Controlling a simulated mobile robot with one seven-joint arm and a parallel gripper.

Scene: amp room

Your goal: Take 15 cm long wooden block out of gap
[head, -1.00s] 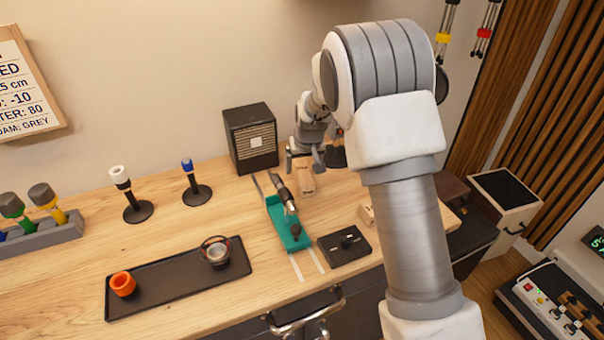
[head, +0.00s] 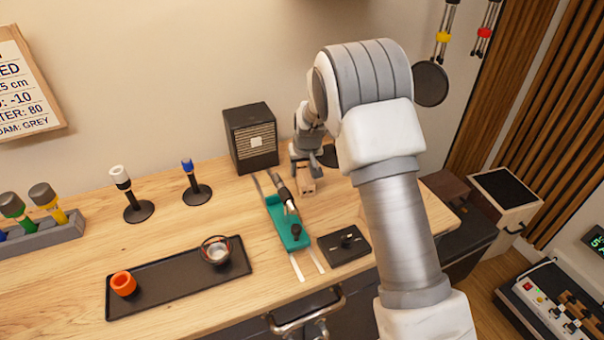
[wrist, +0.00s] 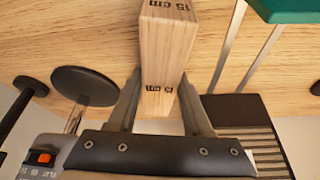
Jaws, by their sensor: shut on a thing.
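The wooden block (head: 307,184) is pale wood with "15 cm" printed on it. In the wrist view the block (wrist: 163,50) runs between my fingers, with one end toward the camera. My gripper (wrist: 160,98) is shut on it, a finger on each side. In the head view my gripper (head: 304,160) is at the back of the table, right of the speaker box, and partly hides the block. The teal slider (head: 289,225) with a microphone-like tool sits on metal rails (head: 306,262) just left of the block. I cannot tell whether the block touches the table.
The dark speaker box (head: 250,140) stands close behind the rails, left of my gripper. A black control box (head: 344,246) lies in front, right of the slider. A black tray (head: 165,282) with an orange cup is front left. Two stands (head: 133,195) are farther left.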

